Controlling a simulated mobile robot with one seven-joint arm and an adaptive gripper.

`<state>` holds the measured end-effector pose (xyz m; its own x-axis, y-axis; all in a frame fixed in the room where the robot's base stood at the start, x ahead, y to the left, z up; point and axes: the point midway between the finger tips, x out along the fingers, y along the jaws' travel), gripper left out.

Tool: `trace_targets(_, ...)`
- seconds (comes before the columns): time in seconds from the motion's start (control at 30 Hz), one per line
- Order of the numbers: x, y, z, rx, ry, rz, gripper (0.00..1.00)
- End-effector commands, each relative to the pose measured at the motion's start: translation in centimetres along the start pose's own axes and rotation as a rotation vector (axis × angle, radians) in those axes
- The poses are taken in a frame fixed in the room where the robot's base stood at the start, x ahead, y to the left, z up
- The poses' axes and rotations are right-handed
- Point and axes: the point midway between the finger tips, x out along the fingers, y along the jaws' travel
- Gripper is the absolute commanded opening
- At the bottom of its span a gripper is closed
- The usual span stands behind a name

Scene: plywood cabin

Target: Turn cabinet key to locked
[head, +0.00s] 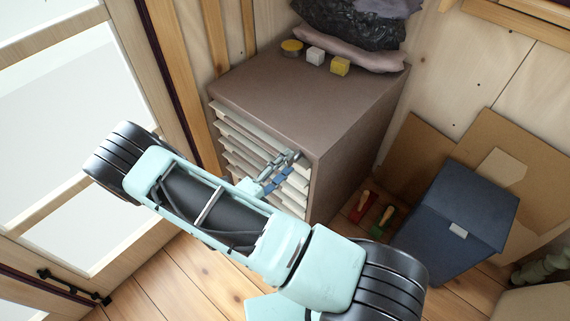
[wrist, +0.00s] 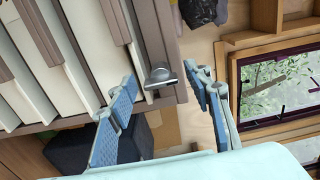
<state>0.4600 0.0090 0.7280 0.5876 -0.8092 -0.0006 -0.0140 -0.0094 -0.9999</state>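The cabinet (head: 300,95) is a taupe box with several cream drawers on its front. In the wrist view its drawer fronts (wrist: 90,45) fill the upper left. A grey metal key (wrist: 160,77) sticks out of the cabinet's front frame, beside the drawers. My gripper (head: 278,172) is at the cabinet's front near its right vertical edge. In the wrist view my gripper (wrist: 163,84) is open, with blue-padded fingers on either side of the key and a gap to each. The key cannot be made out in the head view, and its lock state cannot be read.
A yellow round tin (head: 291,47), a white cube (head: 315,56) and a yellow cube (head: 340,66) stand on the cabinet top beside dark bundled cloth (head: 360,22). A blue box (head: 455,215) stands right of the cabinet. A glazed door (head: 75,110) is at left.

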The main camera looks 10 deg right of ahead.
Motion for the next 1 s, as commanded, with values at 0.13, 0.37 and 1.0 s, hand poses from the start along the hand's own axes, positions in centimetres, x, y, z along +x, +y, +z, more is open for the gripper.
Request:
trace_targets(0.13, 0.0, 0.0, 0.0, 0.001, 0.000, 0.000, 0.48)
trace_targets(0.37, -0.8, 0.0, 0.1, 0.002, -0.002, 0.000, 0.48)
trace_targets(1.0, -11.6, 0.0, 0.1, 0.002, -0.001, 0.001, 0.48)
